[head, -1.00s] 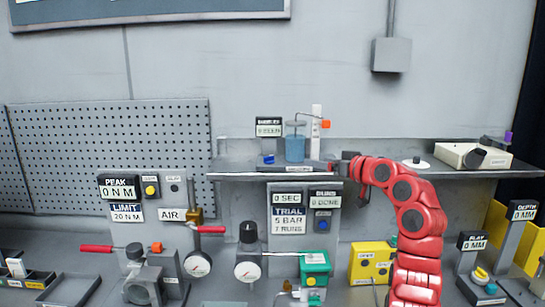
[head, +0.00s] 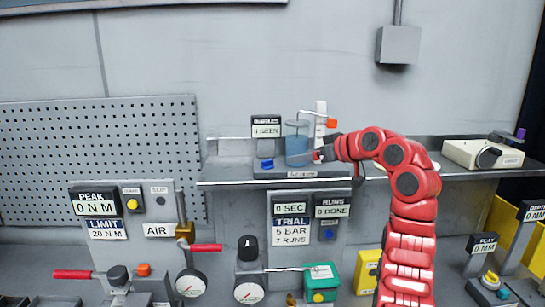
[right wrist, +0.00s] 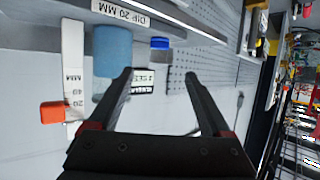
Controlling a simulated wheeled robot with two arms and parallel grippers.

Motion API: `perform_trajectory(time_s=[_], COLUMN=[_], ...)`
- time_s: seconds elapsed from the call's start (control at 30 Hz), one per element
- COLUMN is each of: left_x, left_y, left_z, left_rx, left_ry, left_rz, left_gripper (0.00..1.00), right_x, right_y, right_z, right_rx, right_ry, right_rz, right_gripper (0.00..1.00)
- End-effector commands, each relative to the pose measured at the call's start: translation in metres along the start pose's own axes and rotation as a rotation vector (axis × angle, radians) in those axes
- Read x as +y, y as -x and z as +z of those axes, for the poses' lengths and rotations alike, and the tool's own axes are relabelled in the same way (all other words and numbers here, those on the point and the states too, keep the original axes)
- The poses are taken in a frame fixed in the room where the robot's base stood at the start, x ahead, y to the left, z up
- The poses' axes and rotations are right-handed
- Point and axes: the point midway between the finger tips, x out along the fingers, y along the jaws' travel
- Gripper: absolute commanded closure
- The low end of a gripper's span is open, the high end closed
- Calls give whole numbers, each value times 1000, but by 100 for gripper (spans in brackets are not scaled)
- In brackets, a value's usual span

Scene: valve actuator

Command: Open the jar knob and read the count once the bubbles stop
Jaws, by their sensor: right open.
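The jar (head: 297,150) holds blue liquid and stands upright on the shelf; it also shows in the right wrist view (right wrist: 118,48). An orange knob (head: 331,123) sits on the tube beside the jar and shows in the right wrist view (right wrist: 67,113). The bubble counter (head: 266,127) behind the jar appears to read 0 SEEN. My right gripper (head: 322,154) is just right of the jar, below the knob. In the right wrist view my right gripper (right wrist: 159,73) is open with nothing between its fingers; the knob is outside them. I cannot make out bubbles. My left gripper is not in view.
A white scale strip (right wrist: 73,70) stands by the jar. The shelf edge (head: 230,183) runs below my right gripper. A cream box (head: 484,154) is at the shelf's right. Gauges and valves stand below.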

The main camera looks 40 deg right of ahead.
Motion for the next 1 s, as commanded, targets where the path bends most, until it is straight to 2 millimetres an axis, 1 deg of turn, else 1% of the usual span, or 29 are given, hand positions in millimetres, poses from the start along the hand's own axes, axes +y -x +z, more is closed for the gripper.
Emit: perform_trajectory(time_s=[0.03, 0.3, 0.4, 0.5, 0.6, 0.7, 1.0], left_x=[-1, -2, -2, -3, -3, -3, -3], left_y=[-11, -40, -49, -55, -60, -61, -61], left_z=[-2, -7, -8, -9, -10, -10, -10], left_rx=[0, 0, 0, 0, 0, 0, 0], left_ry=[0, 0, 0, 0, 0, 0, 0], left_rz=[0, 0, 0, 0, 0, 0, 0], left_gripper=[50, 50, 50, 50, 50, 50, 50], right_x=[-2, -2, -1, -1, 0, 0, 0], right_y=[-12, -76, -98, -114, -126, -133, -136], right_z=[-4, -5, -4, -4, -2, -1, 0], right_rx=[-2, -4, -3, -1, -2, -1, 2], right_ry=[-4, -3, -6, -3, -4, -2, 0], right_rz=[-6, -5, -5, -3, -2, 0, 1], right_gripper=[18, 18, 18, 18, 18, 18, 18])
